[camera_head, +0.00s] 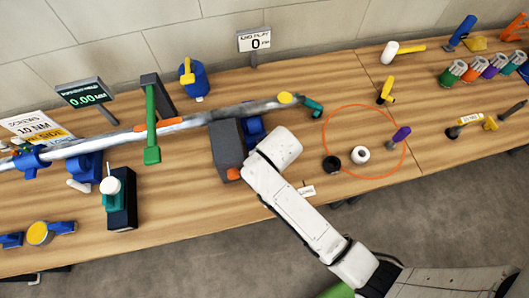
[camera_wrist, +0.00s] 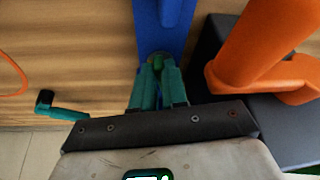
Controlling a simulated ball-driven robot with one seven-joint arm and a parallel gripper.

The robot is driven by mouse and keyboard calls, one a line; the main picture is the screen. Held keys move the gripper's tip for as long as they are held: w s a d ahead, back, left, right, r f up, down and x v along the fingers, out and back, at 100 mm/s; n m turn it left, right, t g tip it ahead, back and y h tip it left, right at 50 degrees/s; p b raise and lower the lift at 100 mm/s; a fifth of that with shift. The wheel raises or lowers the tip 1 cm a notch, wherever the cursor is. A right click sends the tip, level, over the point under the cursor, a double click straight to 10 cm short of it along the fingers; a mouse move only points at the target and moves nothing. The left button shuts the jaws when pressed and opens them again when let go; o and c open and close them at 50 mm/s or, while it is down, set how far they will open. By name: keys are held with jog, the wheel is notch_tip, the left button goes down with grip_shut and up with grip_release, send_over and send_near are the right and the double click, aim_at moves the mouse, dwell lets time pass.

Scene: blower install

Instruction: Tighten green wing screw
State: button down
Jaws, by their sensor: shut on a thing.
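The green wing screw (camera_wrist: 158,60) shows only as a small green patch between the fingertips in the wrist view. My gripper (camera_wrist: 159,76) has teal fingers, nearly together and shut on it. The fingers hide most of the screw, so its seating and angle cannot be told. A blue bracket (camera_wrist: 163,28) rises directly behind the fingertips. In the head view, the blue bracket (camera_head: 252,128) stands beside the dark grey block (camera_head: 228,146), under the long metal shaft (camera_head: 195,121). There my white wrist covers the gripper and screw.
A large orange part (camera_wrist: 262,50) is close on the right in the wrist view. The shaft's teal crank handle (camera_head: 313,106) projects at its right end.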

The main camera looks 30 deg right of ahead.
jog(key=shift+a+m, duration=0.15)
jog(key=shift+m, duration=0.35)
jog(key=shift+h, duration=0.3)
jog(key=c, duration=1.2)
grip_release()
jog(key=shift+o, duration=0.2)
jog(key=d+v, duration=0.1)
jog(key=v, duration=0.9)
jog(key=shift+a+r+b, duration=0.4)
jog(key=shift+a+b, duration=0.05)
jog(key=shift+a, duration=0.05)
